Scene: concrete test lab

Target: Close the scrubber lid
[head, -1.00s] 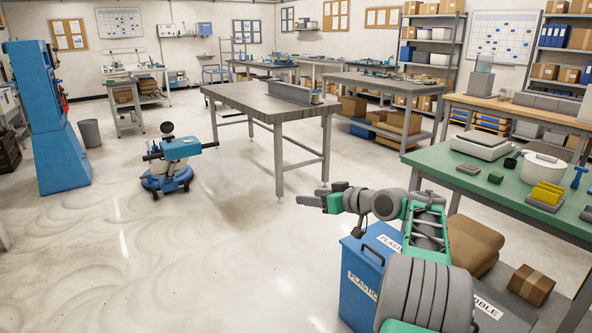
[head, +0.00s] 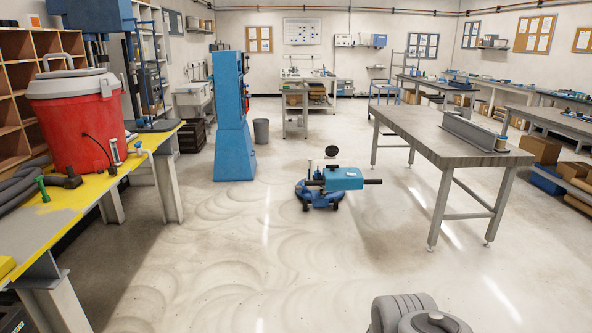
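The scrubber (head: 342,179) is a small floor machine with a blue box body, a blue round base and dark bars sticking out at its sides. It stands on the open floor near the middle of the head view. A small dark round disc (head: 332,151), which looks like its raised lid, stands upright above the body's left part. It is too small to make out its hinge. Only grey links of my arm show at the bottom right edge, well apart from the scrubber. My gripper is out of view.
A yellow-edged bench (head: 92,205) with a red cooler (head: 80,118) stands at left. A blue machine column (head: 233,120) and a grey bin (head: 261,131) stand behind the scrubber. A metal table (head: 425,135) stands to its right. The floor in front is clear.

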